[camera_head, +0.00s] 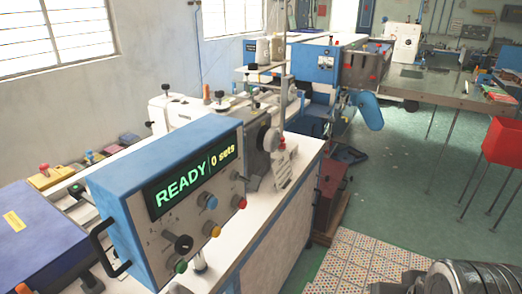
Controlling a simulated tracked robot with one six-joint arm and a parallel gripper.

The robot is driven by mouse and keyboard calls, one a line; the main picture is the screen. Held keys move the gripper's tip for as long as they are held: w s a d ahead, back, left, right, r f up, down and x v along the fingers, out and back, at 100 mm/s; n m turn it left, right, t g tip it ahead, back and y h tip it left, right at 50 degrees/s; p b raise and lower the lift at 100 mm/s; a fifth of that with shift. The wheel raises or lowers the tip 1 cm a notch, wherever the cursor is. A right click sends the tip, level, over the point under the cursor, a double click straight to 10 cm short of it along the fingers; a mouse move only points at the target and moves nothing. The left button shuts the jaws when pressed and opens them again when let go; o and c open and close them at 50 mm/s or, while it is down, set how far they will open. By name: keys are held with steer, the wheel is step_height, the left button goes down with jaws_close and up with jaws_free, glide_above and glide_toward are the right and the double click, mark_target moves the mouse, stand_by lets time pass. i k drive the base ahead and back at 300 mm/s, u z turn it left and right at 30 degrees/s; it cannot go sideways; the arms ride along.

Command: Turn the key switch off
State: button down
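A blue control box (122,166) with a grey front panel stands on the white worktop at the left. Its display (190,182) is lit and reads "READY" and "0 sets". A black rotary knob (183,243) sticks out at the panel's lower left, with small markings around it. I cannot tell for sure whether this knob or the small dark one (236,176) at the right is the key switch, nor how either is turned. Blue, red, yellow and green buttons sit around them. My gripper is not in view; a dark ribbed part, probably my arm, shows at the bottom right.
A black handle (104,250) stands out from the box's left side. A sewing machine (262,140) stands behind the box on the worktop (262,218). The green floor is open at the right, with a patterned mat (352,262) and a red bin (503,140) on legs.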

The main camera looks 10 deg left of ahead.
mark_target(253, 182)
steer(key=z, duration=0.8)
steer(key=i, duration=0.75)
steer(key=u, duration=2.3)
steer(key=i, duration=0.2)
steer(key=z, duration=0.15)
